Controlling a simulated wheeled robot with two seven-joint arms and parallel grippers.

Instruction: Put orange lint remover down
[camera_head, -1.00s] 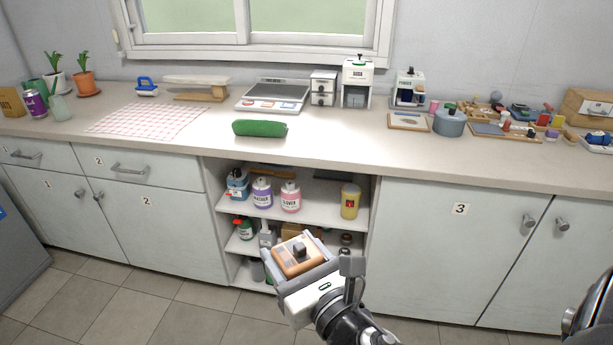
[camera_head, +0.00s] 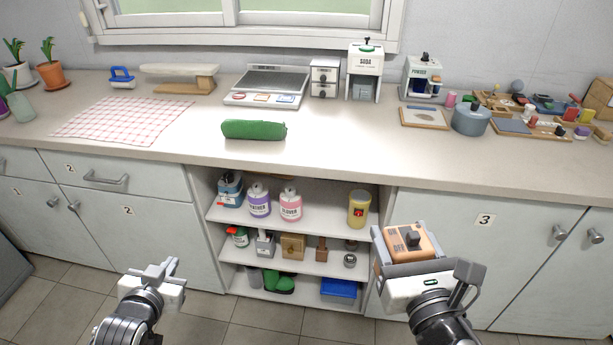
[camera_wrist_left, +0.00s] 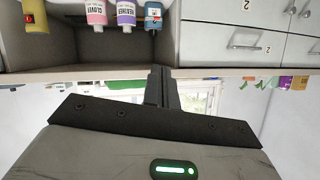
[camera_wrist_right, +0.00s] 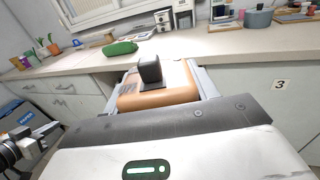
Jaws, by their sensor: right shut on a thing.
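The orange lint remover (camera_head: 408,239) is a boxy orange block with a black knob on top. My right gripper (camera_head: 402,250) is shut on it and holds it in the air before the cabinet front, right of the open shelves and below the counter. In the right wrist view the lint remover (camera_wrist_right: 160,92) sits between the two fingers. My left gripper (camera_head: 160,270) is low in front of the left cabinet, with nothing in it. In the left wrist view its fingers (camera_wrist_left: 161,88) are together.
The counter (camera_head: 330,150) has clear room around the green case (camera_head: 254,129) and right of it. A checked cloth (camera_head: 125,120) lies left, a scale (camera_head: 265,87) behind. A pot (camera_head: 470,119) and small items crowd the right. The open shelves (camera_head: 325,212) hold bottles.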

